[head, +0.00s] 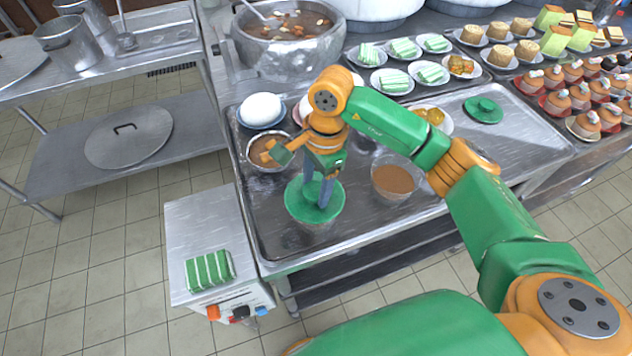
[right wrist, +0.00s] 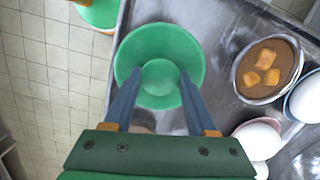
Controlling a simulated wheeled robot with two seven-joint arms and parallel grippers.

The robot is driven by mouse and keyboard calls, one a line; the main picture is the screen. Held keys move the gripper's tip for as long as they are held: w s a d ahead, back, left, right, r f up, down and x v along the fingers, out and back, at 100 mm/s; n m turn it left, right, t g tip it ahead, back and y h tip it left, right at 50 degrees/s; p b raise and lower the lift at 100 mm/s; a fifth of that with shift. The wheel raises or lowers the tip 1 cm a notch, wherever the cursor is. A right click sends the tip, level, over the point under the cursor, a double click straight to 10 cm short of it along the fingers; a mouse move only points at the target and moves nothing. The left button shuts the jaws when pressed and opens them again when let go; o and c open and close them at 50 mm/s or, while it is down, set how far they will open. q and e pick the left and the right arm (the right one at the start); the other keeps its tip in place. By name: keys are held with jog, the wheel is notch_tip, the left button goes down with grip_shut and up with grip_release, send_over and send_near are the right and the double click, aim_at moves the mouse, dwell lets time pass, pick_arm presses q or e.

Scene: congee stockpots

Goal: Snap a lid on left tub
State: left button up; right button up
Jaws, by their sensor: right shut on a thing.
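My right gripper (head: 318,196) points down, shut on the knob of a round green lid (head: 296,207). The lid is roughly level and covers the left tub (head: 317,228), whose clear side shows just below the rim. I cannot tell whether the lid is pressed onto it or slightly above. In the right wrist view the lid (right wrist: 135,55) fills the space between the fingers (right wrist: 160,82) and hides the tub's top. Another tub (head: 392,182) with brown contents stands open to the right. A second green lid (head: 484,109) lies farther right on the counter. My left gripper is not in view.
A metal bowl of brown stew with orange cubes (head: 265,152) and a white dome on a plate (head: 261,108) stand close behind the left tub. A large stockpot (head: 287,50) and plated desserts (head: 403,48) are farther back. The counter's front right is bare.

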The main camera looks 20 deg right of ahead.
dwell(0.4)
jog(key=shift+b, duration=0.4)
dwell(0.8)
jog(key=shift+f+b, duration=0.15)
jog(key=shift+b, duration=0.4)
dwell(0.5)
dwell(0.4)
jog(key=o, duration=1.5)
jog(key=shift+r+p, duration=2.4)
jog(key=shift+r, duration=1.2)
